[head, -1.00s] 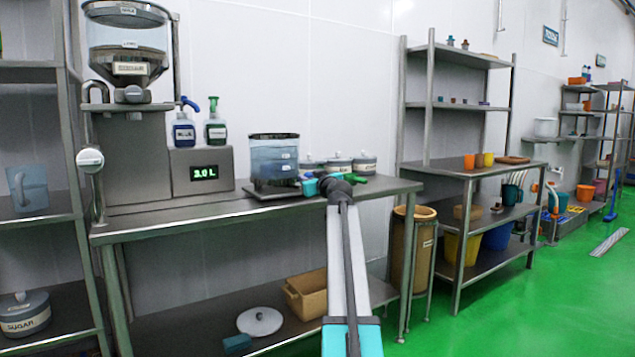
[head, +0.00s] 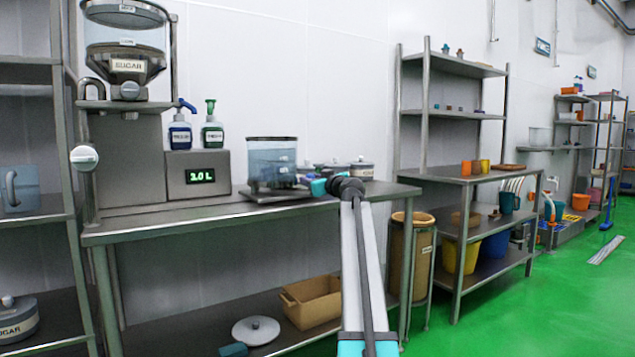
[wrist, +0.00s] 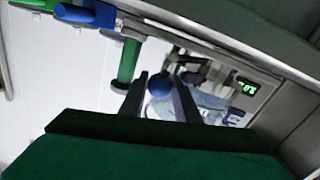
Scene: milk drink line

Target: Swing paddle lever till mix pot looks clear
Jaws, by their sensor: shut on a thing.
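The mix pot (head: 272,158) is a see-through vessel on a dark base at the right part of the steel bench. Its contents look pale blue-grey, with a darker blue lower part. My gripper (head: 320,187) is at bench height just right of the pot; its fingertips are small and hard to make out there. In the wrist view my gripper (wrist: 160,92) has its two dark fingers on either side of a round blue knob (wrist: 160,84), seemingly the paddle lever's end. The rest of the lever is hidden. The pot shows blurred behind the fingers.
A dispenser labelled sugar (head: 127,66) and a display box (head: 198,174) reading about 3.0 L stand left. Two pump bottles, blue (head: 180,132) and green (head: 211,132), sit on the box. Lidded pots (head: 361,169) stand close behind my gripper.

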